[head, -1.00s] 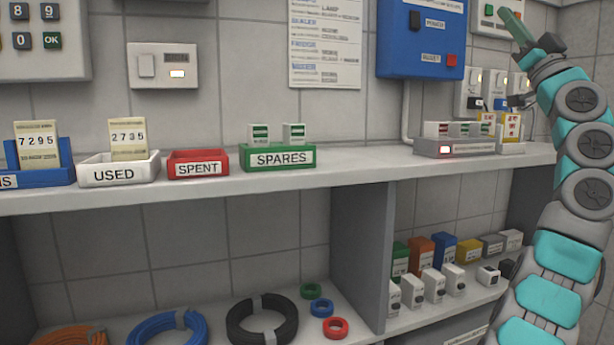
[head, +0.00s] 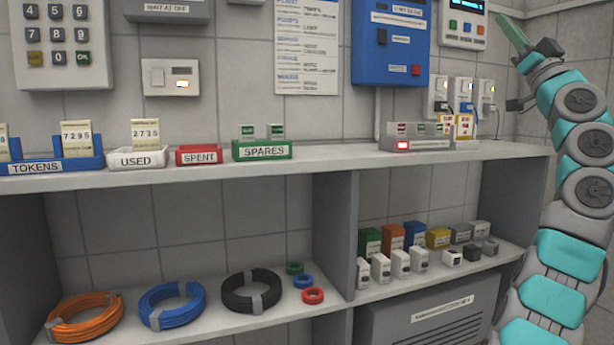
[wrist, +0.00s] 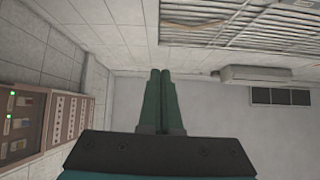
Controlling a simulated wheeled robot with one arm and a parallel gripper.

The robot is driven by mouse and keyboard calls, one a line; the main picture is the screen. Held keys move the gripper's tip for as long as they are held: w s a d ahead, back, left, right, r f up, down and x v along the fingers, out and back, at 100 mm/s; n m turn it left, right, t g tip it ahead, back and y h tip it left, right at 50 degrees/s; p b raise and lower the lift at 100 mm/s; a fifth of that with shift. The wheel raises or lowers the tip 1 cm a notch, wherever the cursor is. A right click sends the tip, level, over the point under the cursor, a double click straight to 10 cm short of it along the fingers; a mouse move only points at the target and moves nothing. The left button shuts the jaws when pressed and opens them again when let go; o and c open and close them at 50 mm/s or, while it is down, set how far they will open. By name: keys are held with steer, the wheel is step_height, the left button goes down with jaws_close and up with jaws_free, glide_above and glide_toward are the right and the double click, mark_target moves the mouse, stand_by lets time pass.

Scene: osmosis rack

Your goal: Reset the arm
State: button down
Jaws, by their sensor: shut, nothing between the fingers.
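My gripper (head: 514,36) is at the upper right in the head view, on my raised teal and grey arm. It points up and to the left, in front of the tiled wall. In the wrist view its two green fingers (wrist: 160,103) lie side by side, shut, with nothing between them. The gripper is in free air and touches nothing that I can see.
The shelf (head: 330,163) holds the blue TOKENS tray (head: 85,163), white USED tray (head: 150,162), red SPENT tray (head: 199,156) and green SPARES tray (head: 262,151). A blue box (head: 390,45) hangs on the wall. The wrist view shows a panel (wrist: 20,122) at left.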

steer(key=w+a+f+m+g+h, duration=0.1)
steer(key=w+a+f+m+g, duration=0.15)
steer(key=w, duration=0.25)
steer(key=w+a+f+m+g, duration=0.1)
steer(key=w+f+m+g, duration=0.15)
steer(key=w, duration=0.25)
steer(key=w+a+f+n+g+y, duration=0.1)
steer(key=w+a+f+g, duration=0.15)
steer(key=a+f, duration=0.55)
steer(key=s+a+f+n+g, duration=0.1)
steer(key=s+a+f+g, duration=0.35)
steer(key=a+f, duration=0.55)
steer(key=s+a+f+g, duration=0.4)
steer(key=s+a+f, duration=0.1)
steer(key=a+f, duration=0.4)
steer(key=s+a+f+g+h, duration=0.3)
steer(key=s+f+g, duration=0.4)
steer(key=s+f, duration=1.3)
steer(key=s+d+f+g+h, duration=0.3)
steer(key=s+d+f, duration=0.35)
steer(key=s, duration=0.65)
steer(key=s+d+f+g+h, duration=0.2)
steer(key=s+d+f+h, duration=0.1)
steer(key=s+f, duration=0.9)
step_height(320, 180, up, 17)
steer(key=s+p, duration=0.1)
steer(key=p, duration=1.3)
steer(key=shift+s+p, duration=0.3)
steer(key=shift+p, duration=0.05)
steer(key=shift+a, duration=0.1)
